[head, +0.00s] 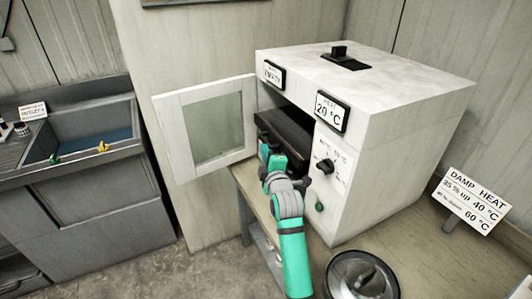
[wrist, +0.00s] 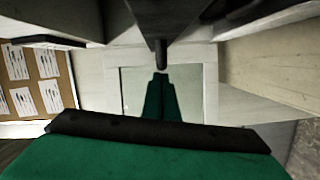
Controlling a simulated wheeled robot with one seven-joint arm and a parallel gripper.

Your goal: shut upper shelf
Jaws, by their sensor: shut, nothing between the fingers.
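A white oven cabinet (head: 385,110) stands on a bench with its windowed door (head: 215,125) swung open to the left. A dark shelf (head: 288,130) shows in the opening and seems to stick out past the front; I cannot tell how far. Any lower shelf is hidden. My green and black gripper (head: 265,150) is at the front of the shelf, shut and empty. In the wrist view my gripper (wrist: 160,90) points towards the pale door window (wrist: 130,90). A dark part with a short peg (wrist: 160,52) is just above the fingertips; contact is unclear.
The control panel with a black knob (head: 326,166) is right of the opening. A sink unit (head: 90,140) stands at far left, with open floor between.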

